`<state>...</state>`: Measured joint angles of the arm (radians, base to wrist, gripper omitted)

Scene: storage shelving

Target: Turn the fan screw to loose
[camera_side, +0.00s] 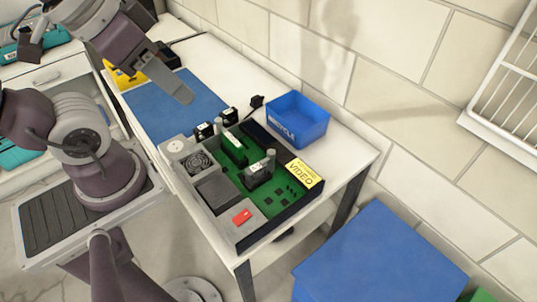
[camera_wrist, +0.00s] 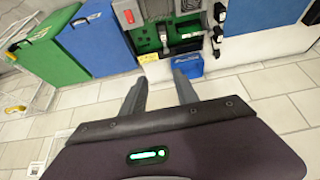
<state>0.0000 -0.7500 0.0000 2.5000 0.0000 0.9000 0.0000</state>
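An open grey case (camera_side: 262,235) with a green circuit board (camera_side: 265,203) lies on the white table. A round dark fan (camera_side: 198,161) sits in its left part, beside a white disc (camera_side: 176,147). The fan screw is too small to tell apart. My gripper (camera_side: 184,94) is above the blue mat, up and left of the case and clear of the fan. In the wrist view my gripper's two fingers (camera_wrist: 160,88) are apart with nothing between them. The case (camera_wrist: 146,40) shows at the top of that view, partly cut off.
A blue recycle bin (camera_side: 298,122) stands behind the case, near the brick wall. A yellow video label (camera_side: 302,173) is on the case's right edge. A blue mat (camera_side: 178,112) covers the table's left part. A large blue box (camera_side: 380,255) stands at the lower right.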

